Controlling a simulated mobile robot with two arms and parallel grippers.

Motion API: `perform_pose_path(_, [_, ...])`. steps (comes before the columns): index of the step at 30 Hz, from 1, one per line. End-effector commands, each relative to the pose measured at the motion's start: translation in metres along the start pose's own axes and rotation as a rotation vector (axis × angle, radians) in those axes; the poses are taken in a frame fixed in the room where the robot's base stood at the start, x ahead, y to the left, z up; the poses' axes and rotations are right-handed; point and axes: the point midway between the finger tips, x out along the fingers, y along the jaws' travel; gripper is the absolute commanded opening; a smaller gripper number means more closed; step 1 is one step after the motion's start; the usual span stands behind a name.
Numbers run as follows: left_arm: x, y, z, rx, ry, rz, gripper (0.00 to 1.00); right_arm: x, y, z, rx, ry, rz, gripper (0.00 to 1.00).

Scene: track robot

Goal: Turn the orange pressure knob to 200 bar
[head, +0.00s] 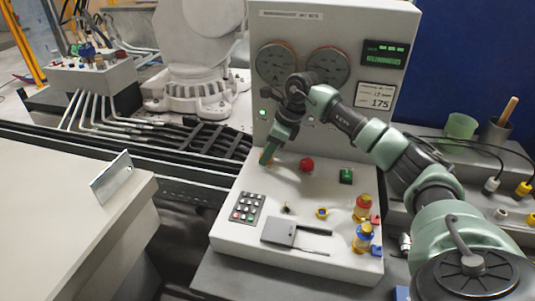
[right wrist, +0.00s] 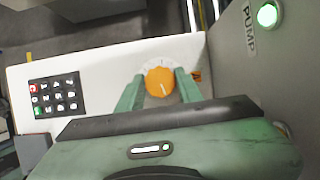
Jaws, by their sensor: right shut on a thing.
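The orange pressure knob (right wrist: 159,82) shows in the right wrist view on the white sloping panel, with a pale pointer line on its face and scale ticks around it. The tick numbers are too small to read. My right gripper (right wrist: 158,88) has one green finger on each side of the knob and is shut on it. In the head view, my right gripper (head: 266,157) reaches down to the left part of the console (head: 232,205), and it mostly hides the knob there. My left gripper is in neither view.
A lit green lamp (right wrist: 267,15) is marked PUMP.

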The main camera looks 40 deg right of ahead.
Motion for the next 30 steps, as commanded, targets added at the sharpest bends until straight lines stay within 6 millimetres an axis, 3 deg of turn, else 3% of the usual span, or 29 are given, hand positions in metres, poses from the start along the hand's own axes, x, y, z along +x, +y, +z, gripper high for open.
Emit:
perform_pose_path(20, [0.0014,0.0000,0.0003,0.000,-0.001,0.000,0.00,-0.0006,-0.0008,0.0007,-0.064,-0.001,0.025,0.00])
perform_pose_path(21, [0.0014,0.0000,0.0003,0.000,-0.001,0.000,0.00,-0.0006,-0.0008,0.0007,-0.064,-0.001,0.025,0.44])
perform_pose_path(22, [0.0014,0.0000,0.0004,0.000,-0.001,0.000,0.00,-0.0006,-0.0008,0.0007,-0.064,-0.001,0.025,0.52])
perform_pose_path(23, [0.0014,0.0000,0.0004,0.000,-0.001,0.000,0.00,-0.0006,-0.0008,0.0006,-0.064,-0.001,0.025,0.57])
perform_pose_path(30, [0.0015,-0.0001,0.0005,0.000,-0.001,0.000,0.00,-0.0003,-0.0005,0.0004,-0.064,0.000,0.025,0.57])
